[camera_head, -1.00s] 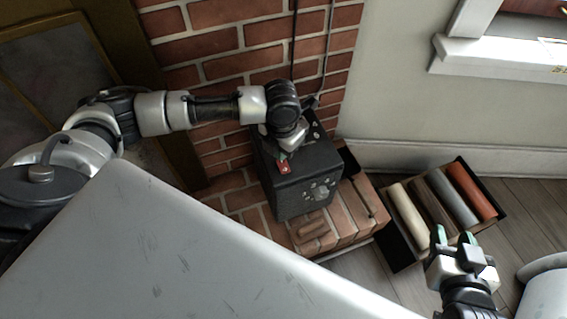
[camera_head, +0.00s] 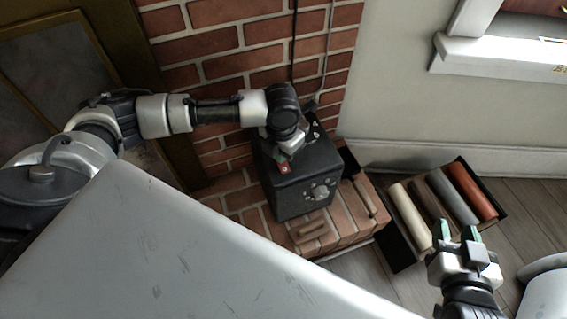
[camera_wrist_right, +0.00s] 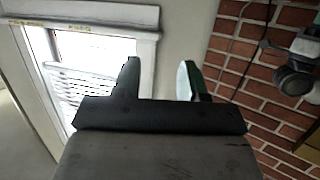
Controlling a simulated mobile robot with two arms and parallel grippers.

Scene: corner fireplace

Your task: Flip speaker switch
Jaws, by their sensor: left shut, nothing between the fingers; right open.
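The speaker (camera_head: 305,190) is a black box on the brick hearth against the brick wall, with a round knob (camera_head: 319,191) on its front. A small red switch (camera_head: 283,168) shows near its upper left edge. My left gripper (camera_head: 277,152) points down over the speaker's top beside the red switch. It is shut with nothing in it; its fingertips are partly hidden by the wrist, and I cannot tell whether they touch the switch. My right gripper (camera_head: 456,232) is open and empty at the lower right; its spread fingers also show in the right wrist view (camera_wrist_right: 160,78).
A dark tray (camera_head: 405,262) with several coloured rolls lies on the floor right of the hearth. Black cables run up the wall behind the speaker. A window sill (camera_head: 490,60) is at the upper right. Wooden floor (camera_head: 535,200) is bare at the right.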

